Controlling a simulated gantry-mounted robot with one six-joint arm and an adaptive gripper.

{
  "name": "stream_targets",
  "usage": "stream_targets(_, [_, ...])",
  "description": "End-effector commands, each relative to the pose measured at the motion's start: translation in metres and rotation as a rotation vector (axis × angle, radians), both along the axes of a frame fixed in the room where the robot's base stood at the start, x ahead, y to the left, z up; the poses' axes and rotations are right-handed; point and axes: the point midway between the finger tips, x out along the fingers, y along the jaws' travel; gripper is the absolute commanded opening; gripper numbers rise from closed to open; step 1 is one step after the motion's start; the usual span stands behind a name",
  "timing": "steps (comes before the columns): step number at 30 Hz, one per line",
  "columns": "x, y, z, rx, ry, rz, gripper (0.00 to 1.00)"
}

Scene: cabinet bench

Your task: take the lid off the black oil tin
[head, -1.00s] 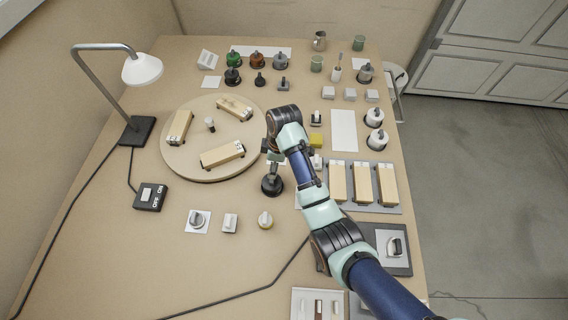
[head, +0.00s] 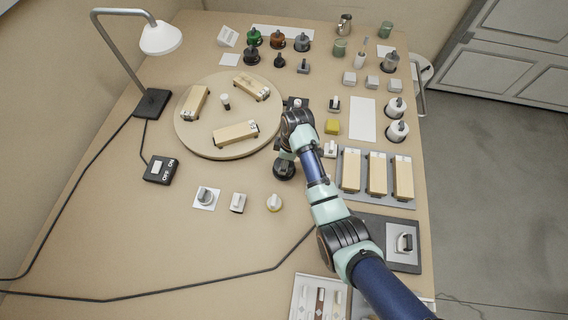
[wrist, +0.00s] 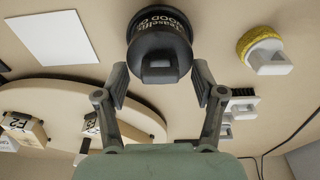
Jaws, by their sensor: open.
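The black oil tin (head: 284,171) stands on the bench, to the right of and in front of the round board. In the wrist view the tin (wrist: 158,30) shows pale lettering, partly readable as "WOOD OIL". Its black lid carries a raised block-shaped grip (wrist: 159,69). My gripper (wrist: 160,82) is open, with one finger on each side of the lid's grip in this view. Gaps show on both sides and nothing is held. In the head view my gripper (head: 285,155) is just above the tin and partly hidden by my wrist.
The round board (head: 190,140) with several wooden blocks lies to the left. A grey tray (head: 376,201) of wooden blocks is to the right. Bare bench lies front left.

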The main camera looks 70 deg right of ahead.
Motion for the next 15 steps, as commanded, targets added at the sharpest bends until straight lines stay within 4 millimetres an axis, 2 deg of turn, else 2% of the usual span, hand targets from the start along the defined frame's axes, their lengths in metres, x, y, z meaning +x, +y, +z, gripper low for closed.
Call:
stream_targets(1, [-0.0001,0.0,0.0004,0.0,0.0,0.0,0.67])
stream_targets(9, [-0.0001,0.0001,0.0005,0.0,0.0,0.0,0.22])
stream_targets(10, [-0.0001,0.0002,0.0005,0.001,0.0,0.0,0.19])
stream_targets(15, [-0.0001,0.0001,0.0005,0.0,0.0,0.0,0.19])
